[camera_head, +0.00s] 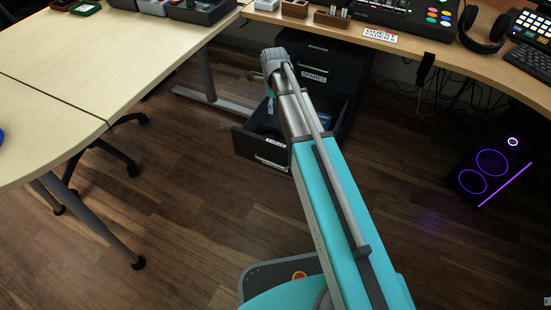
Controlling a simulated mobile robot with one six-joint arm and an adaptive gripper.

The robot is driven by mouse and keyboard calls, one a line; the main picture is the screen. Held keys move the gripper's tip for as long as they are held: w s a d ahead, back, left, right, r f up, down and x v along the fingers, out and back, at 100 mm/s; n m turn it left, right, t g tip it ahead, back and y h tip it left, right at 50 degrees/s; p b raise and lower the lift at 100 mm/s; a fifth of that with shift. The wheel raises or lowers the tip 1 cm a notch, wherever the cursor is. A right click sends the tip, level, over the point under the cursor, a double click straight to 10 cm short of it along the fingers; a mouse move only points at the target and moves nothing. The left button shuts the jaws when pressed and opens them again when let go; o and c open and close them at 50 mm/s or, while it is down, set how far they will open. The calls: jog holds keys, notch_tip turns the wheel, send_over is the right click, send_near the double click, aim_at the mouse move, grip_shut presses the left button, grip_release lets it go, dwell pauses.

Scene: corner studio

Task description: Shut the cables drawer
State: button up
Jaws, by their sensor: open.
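The cables drawer (258,150) is the low drawer of a black cabinet under the desk. It stands pulled out, with a small white label and a pale handle on its front. Some dark and bluish contents show inside, partly hidden by my arm. My gripper (270,106) hangs below the arm's far end, over the left part of the open drawer. It is small and partly hidden, and it is open with nothing seen in it. I cannot tell whether it touches the drawer.
The spares drawer (322,75) above is shut. A wooden desk (400,42) with gear runs over the cabinet. A light table (90,75) stands left, with a dark wheeled base (115,150) below. A black computer (495,170) is on the right. The floor in front is clear.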

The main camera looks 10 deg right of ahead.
jog(key=shift+s, duration=0.1)
jog(key=c, duration=0.4)
jog(key=shift+s+n, duration=0.25)
jog(key=shift+n, duration=0.05)
jog(key=shift+c, duration=1.2)
jog(key=shift+s+d+r+n, duration=0.1)
jog(key=shift+s+r+n, duration=0.05)
jog(key=shift+s+n, duration=0.15)
grip_shut()
jog(key=s+d+r+n+p, duration=0.1)
jog(key=s+n, duration=0.4)
jog(key=n, duration=0.2)
jog(key=s+d+r+n+p, duration=0.1)
jog(key=s+n, duration=0.5)
jog(key=n, duration=0.1)
jog(key=s+r+n+p, duration=0.1)
jog(key=s+n, duration=0.5)
jog(key=n, duration=0.1)
jog(key=shift+s+d+r+p, duration=0.15)
jog(key=shift+d+r+p, duration=0.05)
jog(key=shift+d+p, duration=0.2)
jog(key=shift+s+d+r+n, duration=0.15)
jog(key=shift+s+n, duration=0.8)
jog(key=shift+n, duration=0.55)
